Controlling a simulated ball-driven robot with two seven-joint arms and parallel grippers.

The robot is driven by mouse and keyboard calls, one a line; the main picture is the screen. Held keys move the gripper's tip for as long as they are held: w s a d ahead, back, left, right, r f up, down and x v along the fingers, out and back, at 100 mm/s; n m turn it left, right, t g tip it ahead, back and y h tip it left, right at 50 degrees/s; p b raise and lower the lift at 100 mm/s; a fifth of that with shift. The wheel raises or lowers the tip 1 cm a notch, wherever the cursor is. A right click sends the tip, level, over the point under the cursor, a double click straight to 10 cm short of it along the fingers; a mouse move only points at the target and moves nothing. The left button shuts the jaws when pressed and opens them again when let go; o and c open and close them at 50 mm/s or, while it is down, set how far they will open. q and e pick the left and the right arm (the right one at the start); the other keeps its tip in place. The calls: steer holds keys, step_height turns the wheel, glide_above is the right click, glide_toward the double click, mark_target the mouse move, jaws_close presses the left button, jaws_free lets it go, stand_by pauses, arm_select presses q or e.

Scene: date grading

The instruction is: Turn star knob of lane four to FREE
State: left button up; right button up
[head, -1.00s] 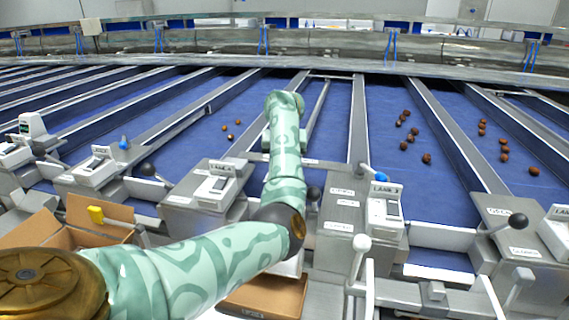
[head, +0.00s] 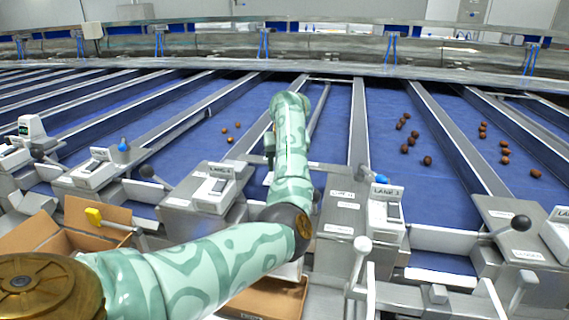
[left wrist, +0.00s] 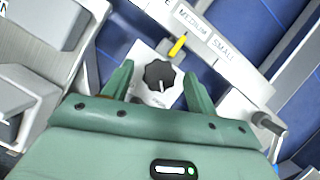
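In the left wrist view a black star knob (left wrist: 159,75) sits on a white plate (left wrist: 152,98) with small lettering I cannot read. A pale mark on the knob points toward the bottom of the picture. My left gripper (left wrist: 159,69) is open, with one green finger on each side of the knob and a gap on both sides. In the head view the lane four box (head: 214,187) stands left of my left arm (head: 292,150). The arm hides the knob and most of the gripper there. My right gripper is not in view.
A yellow pointer (left wrist: 178,46) lies beside a strip (left wrist: 208,42) marked MEDIUM and SMALL. In the head view the lane three box (head: 385,215) and a white-knobbed lever (head: 362,245) stand right of my arm. Open cardboard boxes (head: 100,208) stand low at the left and under the arm.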

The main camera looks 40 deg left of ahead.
arm_select(q)
steer(key=p+v, duration=0.5)
steer(key=v, duration=1.1)
steer(key=shift+d, duration=0.2)
steer(key=shift+r, duration=0.25)
